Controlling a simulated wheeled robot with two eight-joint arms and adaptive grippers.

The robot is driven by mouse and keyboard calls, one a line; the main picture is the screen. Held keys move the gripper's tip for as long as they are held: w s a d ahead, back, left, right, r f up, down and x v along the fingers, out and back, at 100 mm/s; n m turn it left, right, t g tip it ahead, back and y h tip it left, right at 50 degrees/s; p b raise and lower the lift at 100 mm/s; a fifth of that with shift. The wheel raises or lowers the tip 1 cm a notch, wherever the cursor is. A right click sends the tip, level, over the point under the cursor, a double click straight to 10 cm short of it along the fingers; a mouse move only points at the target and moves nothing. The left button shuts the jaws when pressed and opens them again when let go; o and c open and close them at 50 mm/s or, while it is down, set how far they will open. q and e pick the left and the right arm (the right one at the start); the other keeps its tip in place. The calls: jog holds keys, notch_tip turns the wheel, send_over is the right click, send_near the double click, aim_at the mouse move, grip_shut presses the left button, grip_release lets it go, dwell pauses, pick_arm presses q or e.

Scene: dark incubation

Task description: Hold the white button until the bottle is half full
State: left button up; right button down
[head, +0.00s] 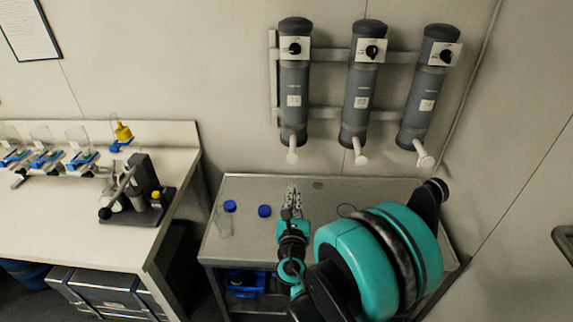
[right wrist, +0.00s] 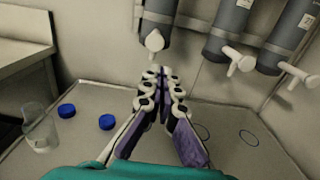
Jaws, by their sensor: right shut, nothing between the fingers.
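My right gripper (head: 292,192) is shut and empty above the grey cart, below the left dispenser. In the right wrist view its closed fingers (right wrist: 161,76) point up toward that dispenser's white spout-like part (right wrist: 154,41), with no clear contact. The head view shows this white part (head: 292,155) at the bottom of the left grey cylinder (head: 294,90). Which white part is the button I cannot tell. A clear bottle (head: 223,222) stands on the cart's left side, away from the spouts. It also shows in the right wrist view (right wrist: 41,132) and looks empty. My left gripper is not in view.
Two more dispensers, middle (head: 361,95) and right (head: 428,95), hang on the wall rail. Two blue caps (head: 230,206) (head: 264,211) lie on the cart (head: 250,185). Dark rings (right wrist: 249,138) mark its top. A bench (head: 70,210) with lab gear stands left.

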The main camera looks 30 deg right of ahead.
aim_at(296, 158)
dwell(0.3)
jog(key=b+x, duration=0.1)
jog(key=x, duration=1.2)
jog(key=shift+w+b, duration=0.15)
jog(key=shift+b, duration=0.25)
jog(key=shift+w+d, duration=0.2)
jog(key=shift+w, duration=0.15)
jog(key=shift+x, duration=0.85)
jog(key=shift+w+d+r, duration=0.1)
jog(key=shift+w+r, duration=0.05)
jog(key=shift+r, duration=0.1)
dwell(0.5)
